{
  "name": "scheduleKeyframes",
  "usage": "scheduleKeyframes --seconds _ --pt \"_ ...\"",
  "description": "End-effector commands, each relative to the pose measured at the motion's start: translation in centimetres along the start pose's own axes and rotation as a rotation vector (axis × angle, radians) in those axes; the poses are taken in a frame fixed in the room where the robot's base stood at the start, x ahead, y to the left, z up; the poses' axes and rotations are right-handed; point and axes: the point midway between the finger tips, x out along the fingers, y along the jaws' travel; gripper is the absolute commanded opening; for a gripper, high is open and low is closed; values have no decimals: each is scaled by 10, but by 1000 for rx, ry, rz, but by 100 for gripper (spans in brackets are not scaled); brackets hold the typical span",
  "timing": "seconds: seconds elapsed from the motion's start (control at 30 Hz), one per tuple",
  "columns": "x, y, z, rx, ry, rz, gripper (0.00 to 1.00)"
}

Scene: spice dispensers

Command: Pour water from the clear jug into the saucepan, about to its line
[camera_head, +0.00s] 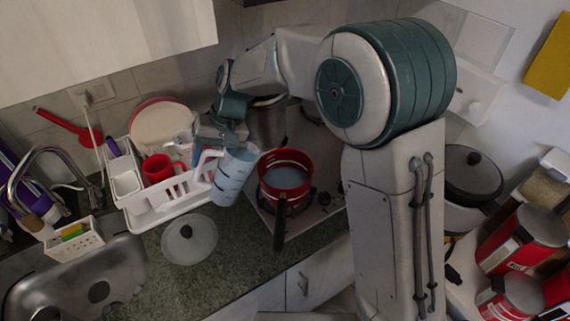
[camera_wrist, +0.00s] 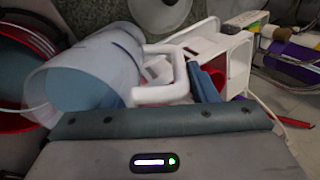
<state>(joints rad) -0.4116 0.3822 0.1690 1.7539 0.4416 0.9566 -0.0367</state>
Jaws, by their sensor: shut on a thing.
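The clear jug (camera_head: 234,175) with dark marks on its side is held by its white handle in my gripper (camera_head: 212,150). It is tilted slightly, mouth up and toward the right, beside the saucepan. The jug also shows in the wrist view (camera_wrist: 90,75), with bluish water in it and its white handle toward my gripper. The red saucepan (camera_head: 286,160) stands on the stove, its dark handle toward the front. Bluish liquid shows inside it; its line cannot be clearly told. In the wrist view, the saucepan's red rim (camera_wrist: 25,45) is partly hidden behind the jug.
A white dish rack (camera_head: 165,210) with a red mug (camera_head: 157,168) stands left of the jug. A glass lid (camera_head: 189,238) lies on the counter in front. A dark pot (camera_head: 267,122) stands behind the saucepan. The sink (camera_head: 75,285) is at the front left.

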Motion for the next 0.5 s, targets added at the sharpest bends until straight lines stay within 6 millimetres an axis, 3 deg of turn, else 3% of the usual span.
scheduleKeyframes --seconds 0.5 --pt "-5 7 0 0 5 -58 0"
